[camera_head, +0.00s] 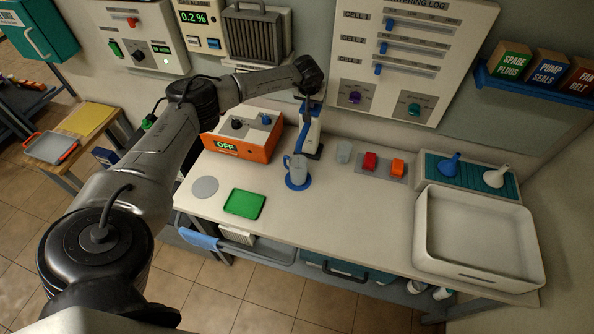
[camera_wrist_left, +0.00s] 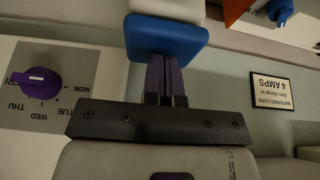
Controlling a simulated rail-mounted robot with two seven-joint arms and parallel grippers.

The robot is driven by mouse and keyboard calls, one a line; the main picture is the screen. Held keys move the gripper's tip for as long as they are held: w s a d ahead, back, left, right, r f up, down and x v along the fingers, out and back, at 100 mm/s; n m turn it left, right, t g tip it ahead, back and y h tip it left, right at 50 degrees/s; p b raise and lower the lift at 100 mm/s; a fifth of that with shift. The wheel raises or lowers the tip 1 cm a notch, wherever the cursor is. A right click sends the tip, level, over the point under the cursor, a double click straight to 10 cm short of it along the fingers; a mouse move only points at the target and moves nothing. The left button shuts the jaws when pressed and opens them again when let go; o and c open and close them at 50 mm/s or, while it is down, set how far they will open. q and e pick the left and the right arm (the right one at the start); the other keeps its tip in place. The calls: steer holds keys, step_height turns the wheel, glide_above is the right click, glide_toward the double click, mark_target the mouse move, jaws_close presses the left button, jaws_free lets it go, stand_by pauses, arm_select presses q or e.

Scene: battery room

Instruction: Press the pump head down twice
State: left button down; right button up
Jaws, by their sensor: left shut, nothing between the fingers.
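The pump dispenser (camera_head: 309,134), a white and blue body, stands upright on the bench near the wall. My left gripper (camera_head: 309,103) is right over its top, pointing down, and partly hides the head. In the left wrist view the shut, empty fingers (camera_wrist_left: 166,78) reach to the blue pump head (camera_wrist_left: 166,40), with a white part beyond it. Fingertips and head meet in the picture; I cannot tell whether they touch or how far the head is down. A clear jug (camera_head: 297,167) stands on a round blue mat (camera_head: 299,185) in front of the dispenser. My right gripper is not in view.
An orange charger box (camera_head: 242,146) stands left of the dispenser. A wall panel with knobs (camera_head: 400,75) is behind.

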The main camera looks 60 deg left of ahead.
arm_select(q)
steer(key=shift+r+p, duration=1.25)
steer(key=shift+r, duration=0.4)
steer(key=shift+r+p, duration=0.75)
steer(key=shift+r, duration=0.4)
steer(key=shift+r, duration=0.1)
step_height(320, 180, up, 6)
steer(key=p, duration=0.5)
